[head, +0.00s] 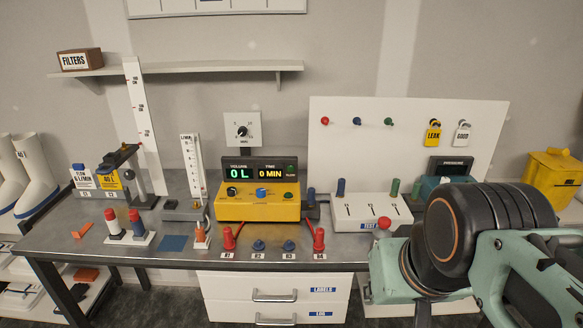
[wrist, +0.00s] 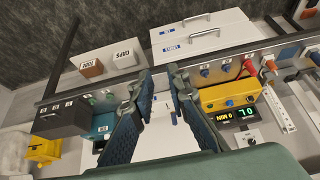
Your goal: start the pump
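A yellow box (head: 258,207) stands mid-bench with a black display (head: 258,172) behind its top, reading 0 L and 0 MIN. I cannot tell for sure that this box is the pump. The box also shows at right in the wrist view (wrist: 229,94), upside down. My gripper (wrist: 160,71) is open and empty, over the bench to the right of the box in the head view. My arm hides its fingers in the head view.
Red and blue connectors (head: 319,239) line the bench's front edge. A white box with slots (head: 372,211) and a white panel (head: 405,140) stand right of the yellow box. Drawers (head: 275,295) are below.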

